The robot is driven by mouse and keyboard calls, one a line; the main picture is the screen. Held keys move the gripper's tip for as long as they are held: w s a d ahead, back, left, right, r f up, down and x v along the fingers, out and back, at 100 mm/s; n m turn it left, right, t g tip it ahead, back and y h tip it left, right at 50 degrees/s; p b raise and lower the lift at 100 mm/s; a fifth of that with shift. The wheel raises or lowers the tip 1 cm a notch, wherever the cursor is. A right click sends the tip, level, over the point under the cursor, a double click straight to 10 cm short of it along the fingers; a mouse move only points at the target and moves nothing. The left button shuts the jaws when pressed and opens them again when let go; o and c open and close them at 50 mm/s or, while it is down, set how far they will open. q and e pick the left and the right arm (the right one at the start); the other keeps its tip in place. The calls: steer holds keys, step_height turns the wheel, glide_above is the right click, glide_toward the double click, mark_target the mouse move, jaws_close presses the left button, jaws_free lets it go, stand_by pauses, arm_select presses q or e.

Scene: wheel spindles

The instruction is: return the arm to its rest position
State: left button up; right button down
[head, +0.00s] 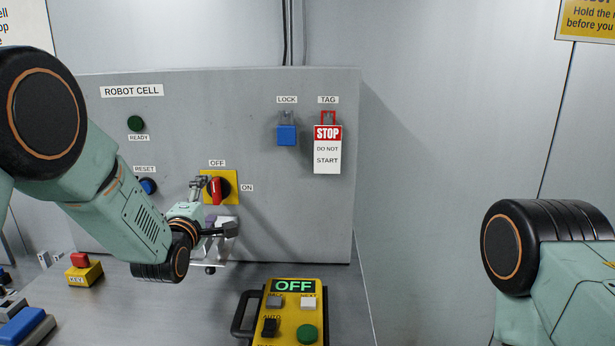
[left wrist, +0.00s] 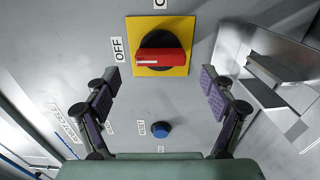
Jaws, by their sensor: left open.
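My left arm reaches in from the left in the head view. Its gripper (head: 214,208) is open and empty, in front of the panel at the rotary switch. The red switch handle (head: 216,191) sits on a yellow plate (head: 233,182) and points up to the OFF label. The left wrist view shows the red handle (left wrist: 160,60) beyond the two spread fingers (left wrist: 159,82), apart from them, pointing at OFF. My right arm shows at the lower right of the head view; its gripper is out of frame.
The grey panel (head: 220,110) carries a blue padlock (head: 287,135), a STOP tag (head: 327,150) and a blue reset button (head: 149,186). A yellow pendant reading OFF (head: 293,313) lies on the bench. A yellow box with a red top (head: 84,271) stands left.

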mark_target(213, 194)
arm_select(q)
steer(key=shift+w, duration=1.8)
steer(key=shift+s+d, duration=0.1)
steer(key=shift+s, duration=0.15)
